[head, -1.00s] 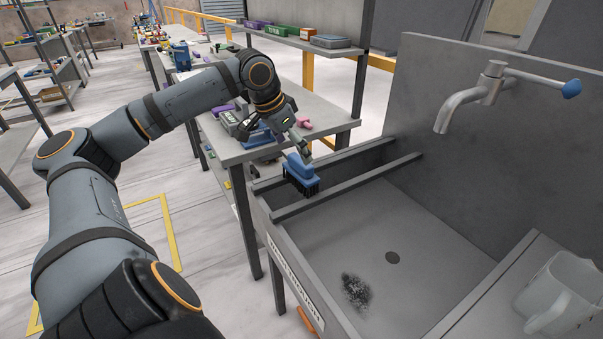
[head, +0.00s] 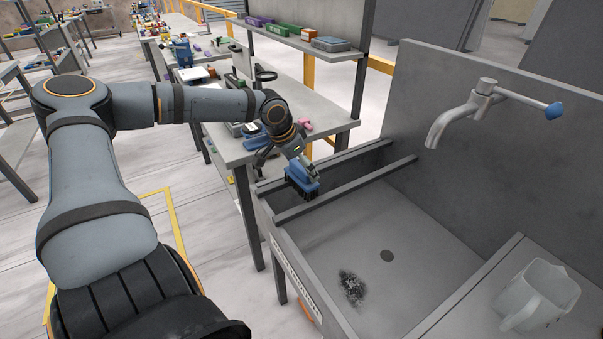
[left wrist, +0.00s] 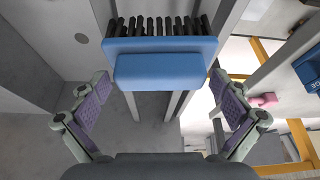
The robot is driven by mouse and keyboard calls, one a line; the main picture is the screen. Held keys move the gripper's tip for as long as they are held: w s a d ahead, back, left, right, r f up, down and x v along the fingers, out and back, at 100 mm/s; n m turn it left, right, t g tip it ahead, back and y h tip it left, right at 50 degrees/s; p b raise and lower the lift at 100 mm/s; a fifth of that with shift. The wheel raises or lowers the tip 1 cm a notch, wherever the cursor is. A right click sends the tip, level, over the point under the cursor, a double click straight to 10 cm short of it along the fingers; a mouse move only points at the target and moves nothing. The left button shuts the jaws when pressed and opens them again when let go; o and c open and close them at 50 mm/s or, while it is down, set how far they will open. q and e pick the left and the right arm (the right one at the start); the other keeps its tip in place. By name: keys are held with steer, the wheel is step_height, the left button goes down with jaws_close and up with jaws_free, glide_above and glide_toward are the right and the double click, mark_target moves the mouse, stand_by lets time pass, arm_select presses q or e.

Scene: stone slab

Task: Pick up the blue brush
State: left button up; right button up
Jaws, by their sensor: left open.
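The blue brush (head: 299,181) has a blue back and black bristles. In the head view it sits at the left end of two grey rails (head: 343,191) across the sink, bristles down. In the left wrist view the brush (left wrist: 160,68) lies ahead of the fingers, near the top middle. My left gripper (head: 308,168) is right at the brush from above; its fingers are partly hidden in the head view. In the left wrist view the left gripper (left wrist: 160,118) is open, with purple pads wide apart and nothing between them. My right gripper is not in view.
The grey sink (head: 420,240) has a drain and a dark dirt patch (head: 352,288). A tap (head: 470,105) juts over it. A clear jug (head: 540,297) stands at the right. A workbench (head: 320,110) with tools and a shelf lies behind the gripper.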

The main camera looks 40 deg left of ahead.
arm_select(q)
steer(key=c, duration=1)
steer(key=shift+c, duration=0.2)
steer(key=shift+r, duration=0.15)
